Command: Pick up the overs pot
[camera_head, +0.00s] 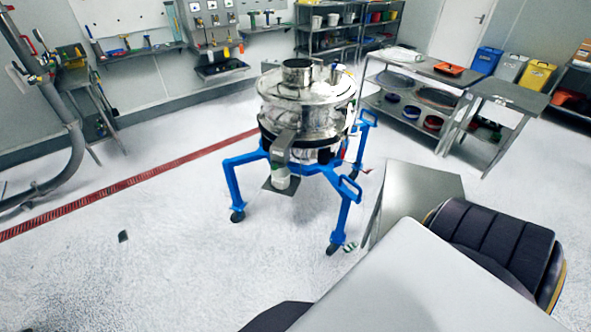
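A steel powder sifter (308,122) stands on a blue wheeled frame (235,183) in the middle of the floor. A steel spout (281,149) slopes down from its front side. A small white pot (280,177), which looks like the overs pot, is right under the spout's lower end, above a dark flat plate (272,188). The spout hides the pot's top, and I cannot tell whether they touch. Neither of my grippers is in view.
A steel table (425,188) stands right of the sifter. Steel shelving (455,84) with an orange tray (449,69) is behind it. Blue and yellow bins (537,75) stand at the back right. A red floor strip (120,186) runs behind the sifter. Floor at front left is mostly clear.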

